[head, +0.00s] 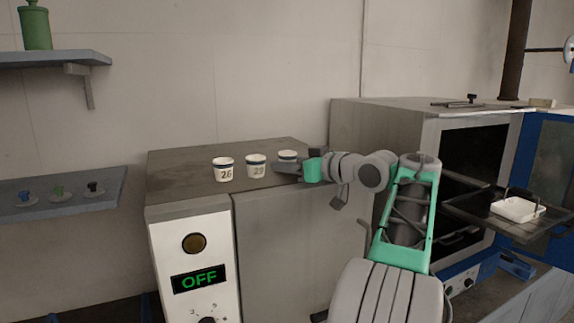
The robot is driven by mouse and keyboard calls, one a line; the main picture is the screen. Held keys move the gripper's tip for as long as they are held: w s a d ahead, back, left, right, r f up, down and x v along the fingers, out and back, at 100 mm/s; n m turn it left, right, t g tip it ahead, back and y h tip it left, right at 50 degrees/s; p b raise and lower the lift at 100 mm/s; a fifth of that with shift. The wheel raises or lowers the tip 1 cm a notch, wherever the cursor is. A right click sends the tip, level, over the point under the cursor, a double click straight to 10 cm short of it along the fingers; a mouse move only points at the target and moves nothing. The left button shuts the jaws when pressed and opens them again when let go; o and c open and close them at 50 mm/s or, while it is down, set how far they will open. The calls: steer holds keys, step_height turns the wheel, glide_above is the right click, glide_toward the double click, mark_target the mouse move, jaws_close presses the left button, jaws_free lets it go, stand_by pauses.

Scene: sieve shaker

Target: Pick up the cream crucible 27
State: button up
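Three small cream crucibles stand upright in a row on top of the grey cabinet (200,180). The left crucible (223,171) reads 26. The middle crucible (256,168) has a number that looks like 29. The right crucible (287,155) shows only its rim and a dark band; its number is hidden behind my gripper, so I cannot read 27 on it. My gripper (287,167) is at the front of the right crucible, reaching in from the right. Its fingers are small and partly overlap the crucible, so I cannot tell whether they are open or touching it.
An oven (395,125) with an open blue door stands on the right, with a white dish (517,209) on a tray in front of it. Wall shelves (60,195) are at the left. The cabinet top is clear left of the crucibles.

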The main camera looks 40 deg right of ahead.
steer(key=shift+a, duration=0.1)
jaws_close()
